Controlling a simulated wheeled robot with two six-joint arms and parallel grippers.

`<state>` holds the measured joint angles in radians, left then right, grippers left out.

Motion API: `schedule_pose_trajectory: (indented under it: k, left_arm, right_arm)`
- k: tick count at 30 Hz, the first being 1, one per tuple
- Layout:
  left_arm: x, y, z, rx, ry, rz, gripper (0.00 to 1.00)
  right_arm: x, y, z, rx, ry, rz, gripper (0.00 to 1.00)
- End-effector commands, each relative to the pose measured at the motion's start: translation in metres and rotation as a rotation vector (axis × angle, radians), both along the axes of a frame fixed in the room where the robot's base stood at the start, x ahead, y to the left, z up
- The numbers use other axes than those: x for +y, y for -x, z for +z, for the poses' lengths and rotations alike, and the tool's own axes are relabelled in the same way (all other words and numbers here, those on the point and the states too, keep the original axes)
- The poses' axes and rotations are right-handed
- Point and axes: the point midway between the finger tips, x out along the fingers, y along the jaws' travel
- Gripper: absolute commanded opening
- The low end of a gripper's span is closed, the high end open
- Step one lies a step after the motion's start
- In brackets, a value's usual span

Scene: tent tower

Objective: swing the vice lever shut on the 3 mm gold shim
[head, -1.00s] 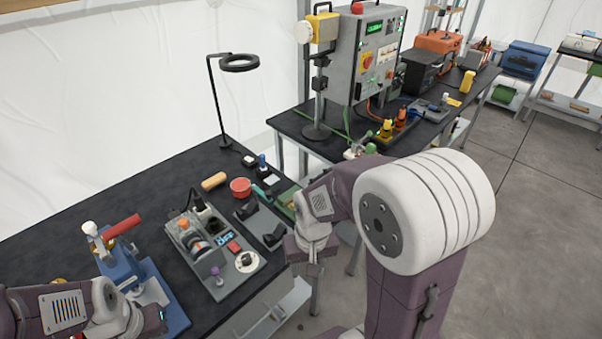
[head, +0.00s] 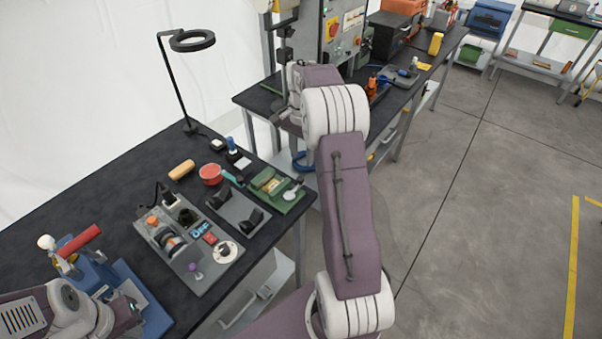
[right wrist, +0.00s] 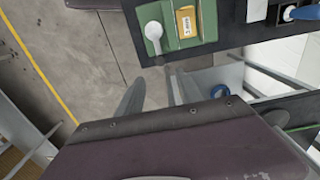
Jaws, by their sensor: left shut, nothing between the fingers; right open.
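The green vice (head: 280,192) sits at the right end of the near bench in the head view. It also shows at the top of the right wrist view (right wrist: 208,22). The gold shim (right wrist: 186,22) lies in it, with a small pale label. The vice lever (right wrist: 153,36) has a pale round end and lies beside the shim, over the vice's edge. My right gripper (right wrist: 152,92) is open and empty, apart from the lever and below it in the wrist picture. In the head view my right arm hides most of that gripper. My left gripper (head: 132,312) is shut and empty at lower left.
A blue press with a red handle (head: 80,238) stands close to my left gripper. A grey control panel (head: 165,240), a red bowl (head: 211,174) and a black lamp (head: 192,41) are on the near bench. A second bench (head: 255,98) stands behind a gap.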

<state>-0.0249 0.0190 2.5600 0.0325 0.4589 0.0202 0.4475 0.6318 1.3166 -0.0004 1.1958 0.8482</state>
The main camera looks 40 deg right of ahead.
Motion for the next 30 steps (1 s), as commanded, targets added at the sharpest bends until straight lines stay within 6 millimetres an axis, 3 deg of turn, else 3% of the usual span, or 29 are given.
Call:
schedule_pose_trajectory:
  k: [5, 15, 26, 30]
  left_arm:
    - [0.0, 0.0, -0.001, 0.0, 0.0, 0.0, 0.0]
    - [0.0, 0.0, 0.001, 0.0, 0.0, 0.0, 0.0]
    - [0.0, 0.0, 0.001, 0.0, 0.0, 0.0, 0.0]
    - [0.0, 0.0, 0.001, 0.0, 0.0, 0.0, 0.0]
  right_arm:
    - [0.001, 0.0, -0.016, 0.002, -0.001, 0.004, 0.43]
    - [0.002, 0.0, -0.08, 0.0, -0.001, 0.006, 0.43]
    - [0.002, 0.0, -0.091, -0.002, 0.0, 0.007, 0.43]
    - [0.002, -0.001, -0.09, -0.002, 0.0, 0.007, 0.07]
